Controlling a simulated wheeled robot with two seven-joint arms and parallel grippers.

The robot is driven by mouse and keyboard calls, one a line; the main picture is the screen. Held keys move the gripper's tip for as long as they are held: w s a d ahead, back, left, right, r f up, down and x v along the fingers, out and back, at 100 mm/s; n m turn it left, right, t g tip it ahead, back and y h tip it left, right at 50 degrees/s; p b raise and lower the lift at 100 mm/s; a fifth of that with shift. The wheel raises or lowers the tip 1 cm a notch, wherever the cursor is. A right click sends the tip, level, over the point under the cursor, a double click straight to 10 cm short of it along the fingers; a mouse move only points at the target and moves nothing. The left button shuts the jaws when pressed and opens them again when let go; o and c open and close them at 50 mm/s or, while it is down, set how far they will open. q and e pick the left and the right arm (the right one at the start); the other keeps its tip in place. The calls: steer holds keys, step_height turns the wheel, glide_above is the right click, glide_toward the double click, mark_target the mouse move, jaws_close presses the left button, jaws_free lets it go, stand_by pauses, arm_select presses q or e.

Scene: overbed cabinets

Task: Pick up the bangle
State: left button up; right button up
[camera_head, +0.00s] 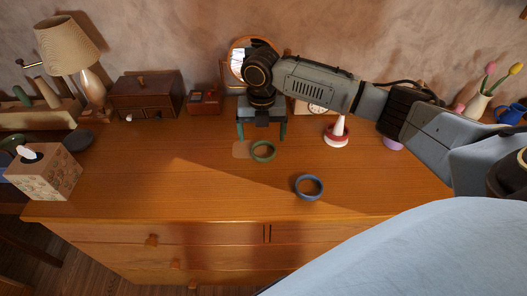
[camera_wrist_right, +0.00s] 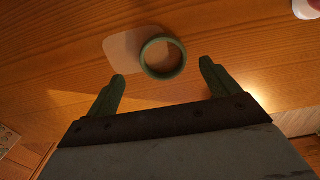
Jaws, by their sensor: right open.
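A green bangle (camera_head: 263,160) lies flat on the wooden dresser top, partly over a thin tan pad (camera_head: 240,151). A dark blue ring (camera_head: 309,198) lies closer to the dresser's front edge, to the right. My right gripper (camera_head: 262,135) points down just behind the green bangle, its two green fingers spread and empty. In the right wrist view the green bangle (camera_wrist_right: 163,76) shows beyond and between the open fingertips (camera_wrist_right: 162,70), with nothing held. The pad (camera_wrist_right: 120,50) shows beside it. My left gripper is not in view.
A red and white cone-shaped item (camera_head: 337,135) stands right of my gripper. A round mirror (camera_head: 239,60), a small red box (camera_head: 204,102) and a wooden box (camera_head: 147,95) stand at the back. A tissue box (camera_head: 45,173) is at left. The middle-left dresser top is clear.

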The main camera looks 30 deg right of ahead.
mark_target(264, 151)
steer(key=f, duration=0.2)
steer(key=f+b, duration=0.1)
steer(key=f, duration=0.1)
steer(key=shift+d, duration=0.35)
steer(key=shift+f, duration=0.3)
steer(key=shift+w, duration=0.1)
steer(key=shift+c, duration=0.7)
steer(key=c, duration=0.7)
steer(key=shift+c, duration=1.1)
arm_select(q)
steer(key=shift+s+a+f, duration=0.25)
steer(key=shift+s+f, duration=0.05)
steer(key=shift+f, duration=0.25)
